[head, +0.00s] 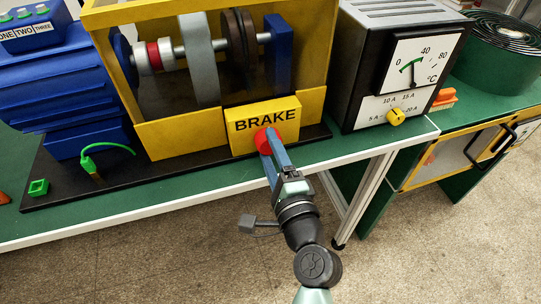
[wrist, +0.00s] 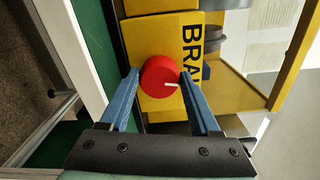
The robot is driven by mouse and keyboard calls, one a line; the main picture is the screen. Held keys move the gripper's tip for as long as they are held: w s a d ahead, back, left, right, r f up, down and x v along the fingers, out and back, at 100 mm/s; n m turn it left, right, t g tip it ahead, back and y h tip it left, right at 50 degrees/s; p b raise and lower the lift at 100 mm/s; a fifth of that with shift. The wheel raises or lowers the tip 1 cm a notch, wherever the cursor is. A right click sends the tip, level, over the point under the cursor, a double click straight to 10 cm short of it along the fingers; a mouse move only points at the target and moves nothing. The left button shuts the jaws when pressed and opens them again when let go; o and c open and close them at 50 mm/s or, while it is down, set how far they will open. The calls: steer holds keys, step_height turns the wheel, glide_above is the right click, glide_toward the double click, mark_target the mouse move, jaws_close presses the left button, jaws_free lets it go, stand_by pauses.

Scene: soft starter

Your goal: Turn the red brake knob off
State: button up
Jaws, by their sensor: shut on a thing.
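The red brake knob (head: 263,140) sits on the front of a yellow box marked BRAKE (head: 250,113). In the wrist view the knob (wrist: 160,76) is round, with a white pointer line toward its right edge. My gripper (head: 266,144) reaches up to the knob from the front. Its blue fingers (wrist: 160,80) stand on either side of the knob and are shut on it. The fingers hide part of the knob in the head view.
A yellow-framed machine (head: 205,60) with discs on a shaft stands behind the box. A blue motor (head: 68,85) is at left. The green bench's white front edge (head: 130,219) lies close below.

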steer(key=shift+f+n+b, duration=0.15)
steer(key=shift+n+b, duration=0.5)
steer(key=shift+n, duration=0.55)
steer(key=o, duration=1.4)
steer(key=b+v, duration=0.1)
steer(key=v, duration=1.2)
steer(key=shift+r, duration=0.2)
